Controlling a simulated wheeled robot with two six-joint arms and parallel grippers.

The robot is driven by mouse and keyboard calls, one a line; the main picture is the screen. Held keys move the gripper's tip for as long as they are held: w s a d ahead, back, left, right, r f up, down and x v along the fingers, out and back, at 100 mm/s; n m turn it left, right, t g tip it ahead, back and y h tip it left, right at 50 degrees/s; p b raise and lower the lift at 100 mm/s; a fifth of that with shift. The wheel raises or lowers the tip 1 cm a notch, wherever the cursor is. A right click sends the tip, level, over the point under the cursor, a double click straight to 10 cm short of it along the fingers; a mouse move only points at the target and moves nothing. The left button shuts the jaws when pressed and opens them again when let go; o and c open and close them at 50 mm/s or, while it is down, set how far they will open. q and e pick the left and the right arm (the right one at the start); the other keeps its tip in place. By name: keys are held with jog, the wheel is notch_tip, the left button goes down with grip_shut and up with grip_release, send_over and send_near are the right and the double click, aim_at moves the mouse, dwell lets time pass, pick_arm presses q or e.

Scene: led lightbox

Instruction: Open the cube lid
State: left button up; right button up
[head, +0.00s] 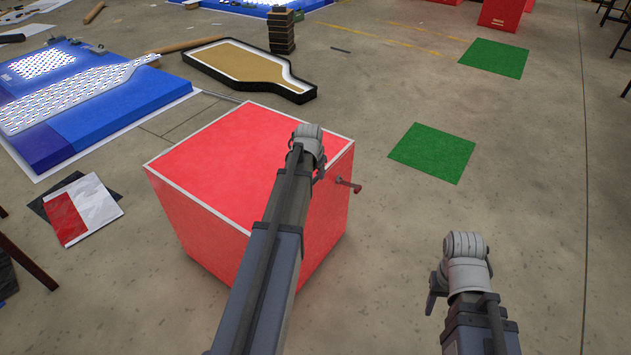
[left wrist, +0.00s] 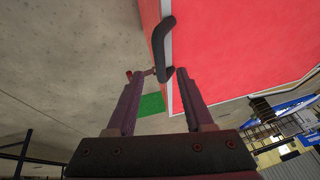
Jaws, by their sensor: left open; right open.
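The red cube (head: 235,165) with a white-edged lid (head: 215,160) stands on the floor in the head view, and the lid lies flat on it. My left arm reaches across the cube, with my left gripper (head: 308,140) over the lid's right part; its fingers are mostly hidden there. In the left wrist view my left gripper (left wrist: 158,75) is open and empty. A black handle (left wrist: 160,42) on the cube's white edge shows just beyond and between its fingers. My right gripper (head: 465,258) is open, right of the cube and apart from it.
A small red crank (head: 348,186) sticks out from the cube's right side. Green mats (head: 433,152) lie on the floor to the right. Blue panels (head: 100,110) and a bottle-shaped sign (head: 245,65) lie to the left and behind. The floor on the right is mostly clear.

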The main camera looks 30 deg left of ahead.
aim_at(316, 178)
pick_arm(q)
jog(key=b+x, duration=0.3)
jog(key=x, duration=0.1)
jog(key=shift+w+f, duration=0.15)
jog(key=shift+f, duration=0.2)
grip_shut()
jog(key=shift+r, duration=0.1)
dwell(1.1)
